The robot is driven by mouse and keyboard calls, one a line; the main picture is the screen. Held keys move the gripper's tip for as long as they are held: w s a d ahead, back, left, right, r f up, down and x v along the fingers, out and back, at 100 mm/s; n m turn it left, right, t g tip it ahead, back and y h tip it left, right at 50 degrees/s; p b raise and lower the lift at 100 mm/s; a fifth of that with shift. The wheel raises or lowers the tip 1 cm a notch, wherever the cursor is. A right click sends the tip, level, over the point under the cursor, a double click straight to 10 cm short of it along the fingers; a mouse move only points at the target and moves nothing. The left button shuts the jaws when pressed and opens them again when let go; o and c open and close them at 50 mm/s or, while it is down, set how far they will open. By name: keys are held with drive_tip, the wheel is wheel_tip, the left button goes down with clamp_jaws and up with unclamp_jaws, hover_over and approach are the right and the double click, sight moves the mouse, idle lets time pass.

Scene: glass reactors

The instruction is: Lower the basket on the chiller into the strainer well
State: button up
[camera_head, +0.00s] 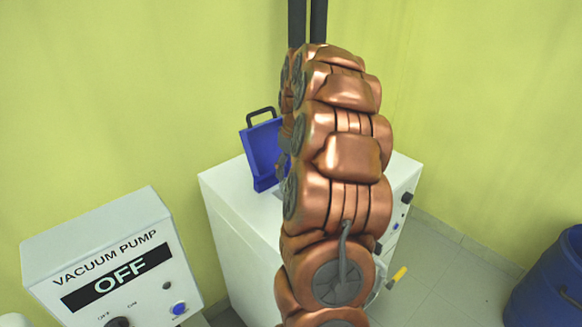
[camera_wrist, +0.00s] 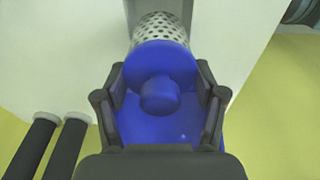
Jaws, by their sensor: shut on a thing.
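The basket (camera_wrist: 166,28) shows in the wrist view as a perforated metal cylinder with a blue round cap and a blue knob (camera_wrist: 160,94). My gripper (camera_wrist: 160,108) has its dark fingers closed on the blue top from both sides. The metal part points away from the gripper toward the white chiller. The chiller (camera_head: 236,212) is a white cabinet behind my arm in the head view. An upright blue lid (camera_head: 264,152) with a black handle is at its top, beside my gripper. The strainer well and the basket's lower end are hidden, so I cannot tell how they line up.
A vacuum pump box (camera_head: 112,262) reading OFF stands at the front left. A blue drum (camera_head: 552,280) is at the right edge. Two black pipes (camera_head: 308,20) rise by the wall behind my arm. Grey floor is clear right of the chiller.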

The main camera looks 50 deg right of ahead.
drive_tip(key=shift+f+b, duration=2.2)
drive_tip(key=shift+f, duration=1.6)
drive_tip(key=shift+f, duration=0.1)
